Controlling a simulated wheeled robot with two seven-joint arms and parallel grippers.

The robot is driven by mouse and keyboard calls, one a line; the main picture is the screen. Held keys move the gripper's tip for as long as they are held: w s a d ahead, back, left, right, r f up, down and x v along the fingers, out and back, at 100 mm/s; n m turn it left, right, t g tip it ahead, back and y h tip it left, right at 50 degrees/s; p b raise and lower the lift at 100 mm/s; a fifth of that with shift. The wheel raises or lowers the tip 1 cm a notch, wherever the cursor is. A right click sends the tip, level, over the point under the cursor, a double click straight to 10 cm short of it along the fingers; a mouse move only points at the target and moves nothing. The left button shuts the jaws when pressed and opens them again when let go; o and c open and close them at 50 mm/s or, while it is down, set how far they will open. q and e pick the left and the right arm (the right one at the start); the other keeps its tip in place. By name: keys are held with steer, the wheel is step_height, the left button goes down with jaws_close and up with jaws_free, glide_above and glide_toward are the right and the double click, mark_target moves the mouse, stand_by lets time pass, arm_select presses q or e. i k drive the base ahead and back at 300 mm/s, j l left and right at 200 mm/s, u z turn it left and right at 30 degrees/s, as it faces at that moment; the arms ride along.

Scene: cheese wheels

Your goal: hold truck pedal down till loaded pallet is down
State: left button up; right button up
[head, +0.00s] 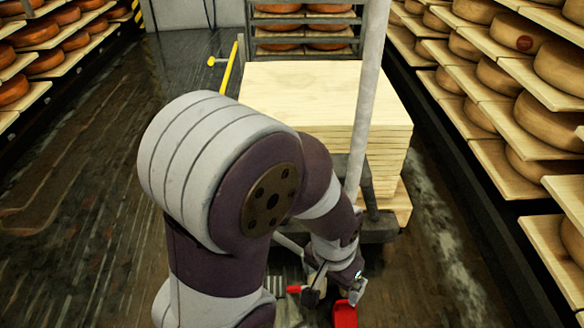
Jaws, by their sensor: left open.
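The loaded pallet (400,203) carries a tall stack of pale wooden boards (325,95) ahead of me. The grey pole (367,95) of the truck rises in front of the stack. Low at the truck's foot are a larger red part (345,316), which looks like a pedal, and a small red piece (295,289). My left gripper (332,297) is open and points down just above the larger red part. I cannot tell whether it touches it. My left arm hides much of the truck and the pallet's lower left. My right gripper is out of view.
Shelves of cheese wheels line the right (500,80) and left (45,60) sides. Another rack (305,28) stands behind the stack. A yellow bar (230,68) shows left of the boards. The dark wet floor (75,220) at left is clear.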

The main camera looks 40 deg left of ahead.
mark_target(276, 286)
steer(key=u, duration=1.2)
